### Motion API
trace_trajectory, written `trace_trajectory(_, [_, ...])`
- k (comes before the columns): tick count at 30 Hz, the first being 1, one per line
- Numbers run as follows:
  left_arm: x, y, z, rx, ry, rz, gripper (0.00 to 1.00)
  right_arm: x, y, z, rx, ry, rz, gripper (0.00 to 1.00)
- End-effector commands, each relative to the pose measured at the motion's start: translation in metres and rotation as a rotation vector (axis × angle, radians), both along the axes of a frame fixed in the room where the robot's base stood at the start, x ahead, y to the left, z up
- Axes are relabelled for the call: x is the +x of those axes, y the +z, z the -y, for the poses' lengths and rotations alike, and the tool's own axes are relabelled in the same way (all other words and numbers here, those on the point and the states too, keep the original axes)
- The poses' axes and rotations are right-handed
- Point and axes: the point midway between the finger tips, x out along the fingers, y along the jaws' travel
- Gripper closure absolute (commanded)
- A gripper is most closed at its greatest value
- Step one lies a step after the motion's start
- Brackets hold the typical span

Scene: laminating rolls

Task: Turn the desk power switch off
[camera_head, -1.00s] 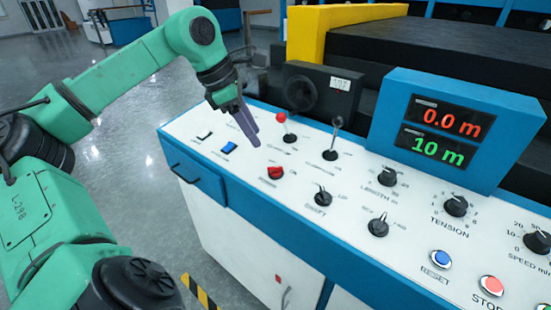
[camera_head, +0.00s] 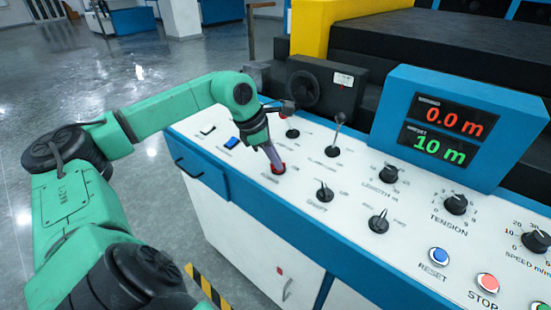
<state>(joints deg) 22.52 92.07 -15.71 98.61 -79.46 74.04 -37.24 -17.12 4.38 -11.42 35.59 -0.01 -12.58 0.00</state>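The red power switch (camera_head: 280,171) sits on the white panel of the blue control desk, with its small label just in front of it. My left gripper (camera_head: 275,161) reaches down to it from above and behind. Its grey fingers are together, with nothing seen between them. The fingertips are at the switch and hide part of it; I cannot tell whether they press on it or which way the rocker is tilted. My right gripper is not in view.
A blue switch (camera_head: 231,143) lies left of the power switch. A lever (camera_head: 335,134) and a dark knob (camera_head: 325,193) stand to its right. A display box (camera_head: 455,126) reads 0.0 m and 10 m. Another lever behind is partly hidden by my gripper.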

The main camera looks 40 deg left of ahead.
Motion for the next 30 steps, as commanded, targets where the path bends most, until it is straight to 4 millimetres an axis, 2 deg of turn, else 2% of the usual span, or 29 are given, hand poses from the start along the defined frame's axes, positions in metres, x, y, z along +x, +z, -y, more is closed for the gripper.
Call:
trace_trajectory(17, [-0.001,-0.003,0.0,-0.01,0.061,-0.006,1.0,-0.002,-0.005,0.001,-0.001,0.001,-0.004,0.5])
trace_trajectory(30, [-0.002,-0.003,0.001,-0.067,0.387,-0.006,1.0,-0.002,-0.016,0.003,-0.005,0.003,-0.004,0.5])
